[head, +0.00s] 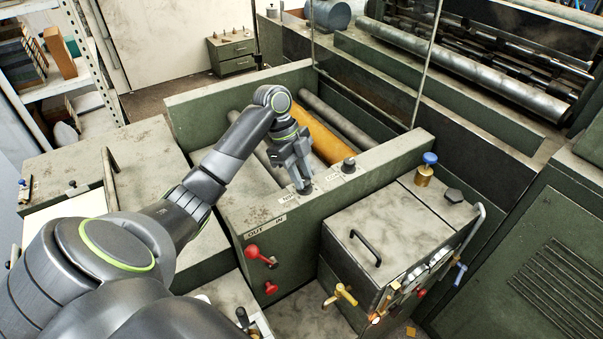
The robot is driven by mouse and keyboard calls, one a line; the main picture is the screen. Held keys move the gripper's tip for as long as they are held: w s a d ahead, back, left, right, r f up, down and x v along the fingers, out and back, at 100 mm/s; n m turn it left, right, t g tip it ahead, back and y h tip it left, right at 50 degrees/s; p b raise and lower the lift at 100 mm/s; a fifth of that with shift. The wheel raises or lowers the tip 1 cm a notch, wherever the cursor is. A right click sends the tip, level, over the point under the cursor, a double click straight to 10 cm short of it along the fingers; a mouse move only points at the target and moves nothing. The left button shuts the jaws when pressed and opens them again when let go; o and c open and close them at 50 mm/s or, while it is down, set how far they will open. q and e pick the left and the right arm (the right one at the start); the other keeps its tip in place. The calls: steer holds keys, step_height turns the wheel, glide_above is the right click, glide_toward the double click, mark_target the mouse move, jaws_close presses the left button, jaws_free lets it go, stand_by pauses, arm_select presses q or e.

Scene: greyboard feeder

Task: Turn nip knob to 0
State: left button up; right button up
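My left gripper (303,187) points down onto the top edge of the green feeder frame (330,205). Its fingertips are at the spot beside a small white label (288,197), which seems to read NIP. The nip knob there is mostly or wholly hidden by the fingers, so its setting and whether the fingers grip it cannot be seen. A second dark knob (349,164) stands to the right on the same edge, by another small label (333,177). My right gripper is not in view.
A yellow-orange roller (325,140) and grey rollers lie behind the edge. Red-knobbed levers (252,251) stick out of the front face below OUT and IN markings. A grey-topped box with a black handle (366,247) stands to the right, near a blue-topped brass valve (426,170).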

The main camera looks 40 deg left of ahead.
arm_select(q)
steer(key=c, duration=0.3)
steer(key=shift+s+r+n+p, duration=0.1)
steer(key=shift+r+n+p, duration=0.15)
steer(key=shift+n+p, duration=0.55)
steer(key=shift+c, duration=0.2)
steer(key=n+t+p, duration=0.1)
steer(key=n+p, duration=0.1)
steer(key=n+t+p, duration=0.1)
steer(key=n+p, duration=0.1)
steer(key=p, duration=0.1)
steer(key=shift+s+d+n+y+p, duration=0.1)
steer(key=shift+s+n+y+p, duration=0.05)
steer(key=shift+n+y+p, duration=0.15)
steer(key=shift+f+n+t+p, duration=0.1)
steer(key=shift+n+t+p, duration=0.35)
steer(key=shift+n, duration=0.55)
steer(key=shift+d+n+t+y, duration=0.1)
steer(key=shift+n+t+y, duration=0.15)
steer(key=shift+n+y, duration=0.4)
steer(key=n+y, duration=0.1)
steer(key=n, duration=0.2)
steer(key=n+t, duration=0.1)
steer(key=n, duration=0.2)
steer(key=shift+s+d+y, duration=0.15)
steer(key=shift+d+y, duration=0.05)
steer(key=shift+y, duration=0.15)
steer(key=shift+n, duration=0.25)
steer(key=o, duration=1)
steer(key=shift+f, duration=0.1)
